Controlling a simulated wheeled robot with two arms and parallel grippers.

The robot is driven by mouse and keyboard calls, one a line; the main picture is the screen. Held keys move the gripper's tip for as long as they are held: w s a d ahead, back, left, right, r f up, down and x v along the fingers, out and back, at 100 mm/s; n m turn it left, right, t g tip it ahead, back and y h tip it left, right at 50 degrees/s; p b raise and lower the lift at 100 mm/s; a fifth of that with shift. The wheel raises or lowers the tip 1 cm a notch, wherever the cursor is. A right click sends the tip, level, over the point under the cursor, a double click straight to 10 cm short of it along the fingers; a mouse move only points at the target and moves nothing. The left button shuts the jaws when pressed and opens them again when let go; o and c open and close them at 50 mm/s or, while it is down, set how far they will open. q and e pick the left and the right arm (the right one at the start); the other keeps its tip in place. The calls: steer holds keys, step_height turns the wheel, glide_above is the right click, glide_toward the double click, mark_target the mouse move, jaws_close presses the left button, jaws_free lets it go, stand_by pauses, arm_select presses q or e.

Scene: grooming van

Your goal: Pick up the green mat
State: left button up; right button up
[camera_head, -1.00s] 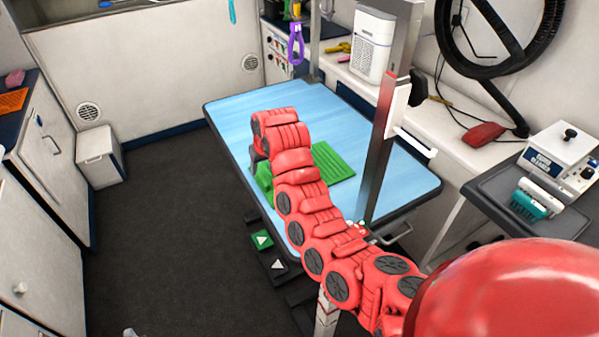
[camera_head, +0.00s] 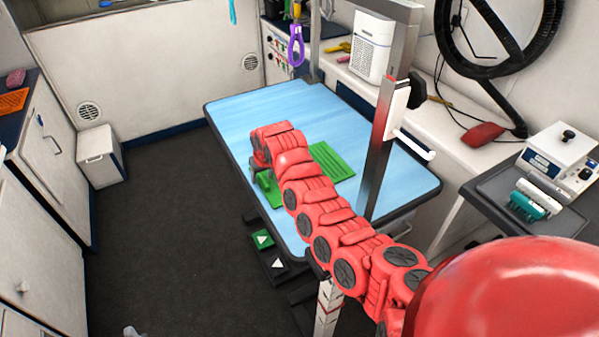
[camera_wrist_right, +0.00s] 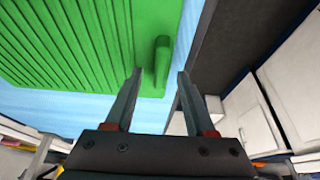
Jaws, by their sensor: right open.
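The green mat (camera_head: 335,164) lies on the blue top of the grooming table (camera_head: 240,112). It has ridges, and my right arm covers its middle in the head view. In the right wrist view the mat (camera_wrist_right: 60,40) fills the upper left, with a raised green tab along its edge. My right gripper (camera_wrist_right: 160,74) is open, with its two fingertips on either side of the tab's lower end in the picture. I cannot tell whether they touch it. In the head view my right gripper (camera_head: 257,173) is at the mat's left part, mostly hidden. My left gripper is not in view.
A metal post (camera_head: 386,130) with a white bracket stands at the table's right side. A cart (camera_head: 490,190) with a white device and a teal brush is at the right. Foot pedals (camera_head: 264,239) lie below the table's front left edge. The dark floor at left is clear.

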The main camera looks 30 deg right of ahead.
steer(key=shift+f, duration=0.25)
stand_by(0.3)
jaws_close()
stand_by(0.4)
